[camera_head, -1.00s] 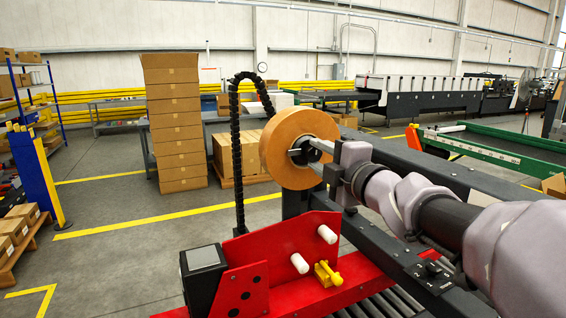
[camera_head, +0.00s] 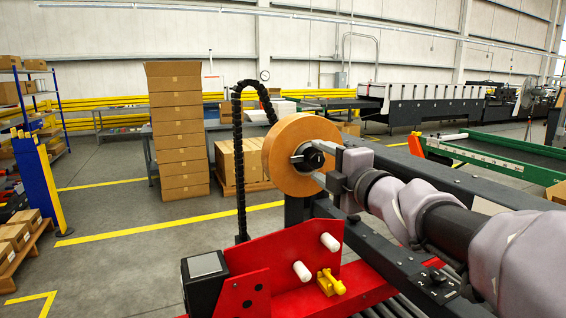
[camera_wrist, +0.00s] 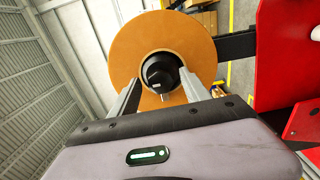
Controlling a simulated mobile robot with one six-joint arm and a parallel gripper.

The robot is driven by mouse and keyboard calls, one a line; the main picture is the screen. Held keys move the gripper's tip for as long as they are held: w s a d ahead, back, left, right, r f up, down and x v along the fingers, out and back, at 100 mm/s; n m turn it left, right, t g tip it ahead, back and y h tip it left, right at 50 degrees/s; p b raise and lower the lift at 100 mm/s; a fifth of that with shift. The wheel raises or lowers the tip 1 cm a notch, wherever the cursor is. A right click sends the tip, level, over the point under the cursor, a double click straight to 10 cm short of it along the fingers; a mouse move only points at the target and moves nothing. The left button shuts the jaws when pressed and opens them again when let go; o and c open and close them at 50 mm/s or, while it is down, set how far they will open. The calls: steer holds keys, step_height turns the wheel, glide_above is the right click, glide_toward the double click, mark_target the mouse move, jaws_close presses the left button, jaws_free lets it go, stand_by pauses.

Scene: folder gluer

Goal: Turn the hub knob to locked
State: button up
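A large tan tape roll (camera_head: 279,158) sits on a hub on the red-framed machine. It fills the upper middle of the wrist view (camera_wrist: 125,50). The black hub knob (camera_wrist: 158,72) is at its centre, with a small pale mark on its lower face. The knob shows in the head view (camera_head: 313,157), partly behind the fingers. My gripper (camera_wrist: 160,92) is open, one finger on each side of the knob, with gaps visible. In the head view my gripper (camera_head: 322,164) points at the hub from the right. I cannot tell whether the fingertips reach the knob's sides.
Below the roll are a red plate (camera_head: 285,265) with white pegs (camera_head: 302,271) and a yellow clamp (camera_head: 330,282). A black cable chain (camera_head: 239,165) rises left of the roll. A dark rail (camera_head: 400,265) runs below my arm. Stacked cartons (camera_head: 178,130) stand farther back.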

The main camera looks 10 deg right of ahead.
steer(key=p+v, duration=0.4)
steer(key=v, duration=1.3)
steer(key=shift+s, duration=0.2)
steer(key=d+f+m+g+h, duration=0.1)
steer(key=d+m+h, duration=0.2)
steer(key=m+h, duration=0.35)
steer(key=d+f+m+h, duration=0.2)
steer(key=d+m+h, duration=0.1)
steer(key=m, duration=0.7)
steer(key=s+a+f+m+g+y, duration=0.6)
steer(key=s+a+f+m+g, duration=0.3)
steer(key=s+a+f, duration=0.6)
step_height(320, 180, down, 2)
steer(key=shift+s+a+f+m+g, duration=0.25)
steer(key=shift+s+a+m+g, duration=0.1)
steer(key=shift+s+g, duration=0.3)
